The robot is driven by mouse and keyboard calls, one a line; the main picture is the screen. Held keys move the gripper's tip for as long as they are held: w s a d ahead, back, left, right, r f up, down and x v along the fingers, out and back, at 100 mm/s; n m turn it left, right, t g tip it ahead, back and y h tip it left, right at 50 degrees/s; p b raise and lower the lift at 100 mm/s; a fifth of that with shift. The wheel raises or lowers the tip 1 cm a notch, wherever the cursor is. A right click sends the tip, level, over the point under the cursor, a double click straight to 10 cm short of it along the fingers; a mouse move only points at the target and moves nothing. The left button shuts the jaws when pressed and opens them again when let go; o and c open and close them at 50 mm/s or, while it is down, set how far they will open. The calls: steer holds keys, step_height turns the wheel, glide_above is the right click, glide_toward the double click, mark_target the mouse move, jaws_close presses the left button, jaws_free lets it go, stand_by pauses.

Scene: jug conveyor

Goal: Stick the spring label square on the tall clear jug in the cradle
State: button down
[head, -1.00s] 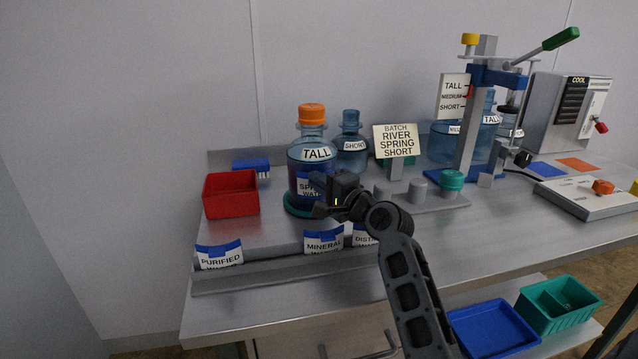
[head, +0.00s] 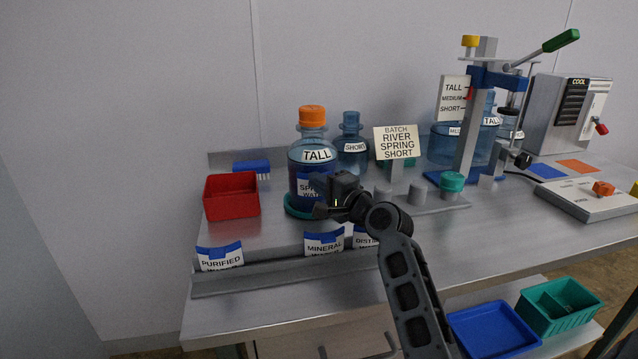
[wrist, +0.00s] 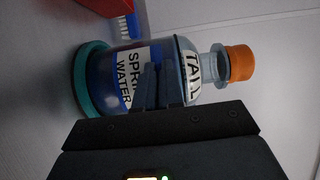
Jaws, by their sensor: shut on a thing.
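The tall clear jug (head: 312,138) stands upright in the teal cradle (head: 294,211), with an orange cap and a white TALL tag on its shoulder. It lies sideways in the wrist view (wrist: 184,48). The white and blue spring label (head: 304,190) is at the jug's front, below the TALL tag. In the wrist view the label (wrist: 127,78) looks square to the jug and against it or very near. My gripper (head: 326,200) is shut on the label at the jug's front. The jaws hide part of the label, and whether it is stuck on cannot be told.
Purified (head: 220,257), mineral (head: 324,243) and distilled (head: 365,238) labels stand along the front rack. A red bin (head: 231,196) and a blue brush (head: 251,167) are to the left. A short jug (head: 351,150) and a batch sign (head: 397,143) stand close behind and to the right.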

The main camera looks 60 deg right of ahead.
steer(key=shift+w+d, duration=0.2)
steer(key=shift+d, duration=0.2)
stand_by(1.2)
steer(key=c, duration=0.7)
jaws_free()
steer(key=a+r+p, duration=0.1)
steer(key=p, duration=0.1)
steer(key=s+r+p, duration=0.1)
steer(key=r, duration=0.1)
steer(key=a+r+p, duration=0.1)
steer(key=r+p, duration=0.1)
steer(key=shift+s+a+p, duration=0.25)
steer(key=shift+a+p, duration=0.05)
stand_by(0.3)
stand_by(0.5)
steer(key=shift+s, duration=0.1)
